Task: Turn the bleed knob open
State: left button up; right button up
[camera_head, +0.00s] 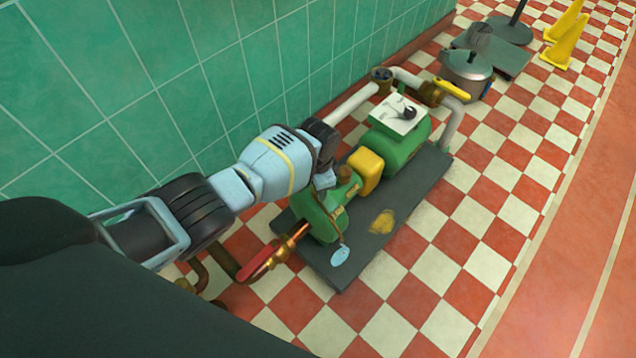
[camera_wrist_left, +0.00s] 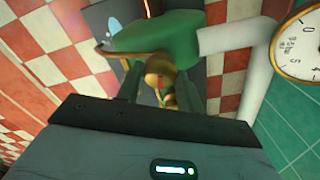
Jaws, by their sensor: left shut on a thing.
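The bleed knob is a small brass knob on top of the green pump (camera_head: 319,221), and its brass top (camera_head: 344,173) shows beside my gripper in the head view. My left gripper (camera_head: 328,179) reaches down over the pump from the left. In the left wrist view, brass (camera_wrist_left: 157,80) shows between the two dark fingers of my left gripper (camera_wrist_left: 158,92), which is shut on it. The fingers and wrist hide part of the knob, so its turn angle cannot be told. My right gripper is in neither view.
A red-handled valve (camera_head: 262,263) and yellow-handled valve (camera_head: 453,89) sit on the pipes. A yellow coupling guard (camera_head: 366,169) and switch box (camera_head: 397,113) stand close right. A gauge (camera_wrist_left: 298,45) is near the wrist.

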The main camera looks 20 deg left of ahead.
pick_arm(q)
jog(key=shift+n, duration=1.1)
jog(key=o, duration=1)
jog(key=shift+r, duration=0.1)
notch_tip(320, 180, up, 8)
jog(key=p, duration=0.4)
jog(key=shift+p, duration=0.35)
jog(key=shift+f, duration=0.25)
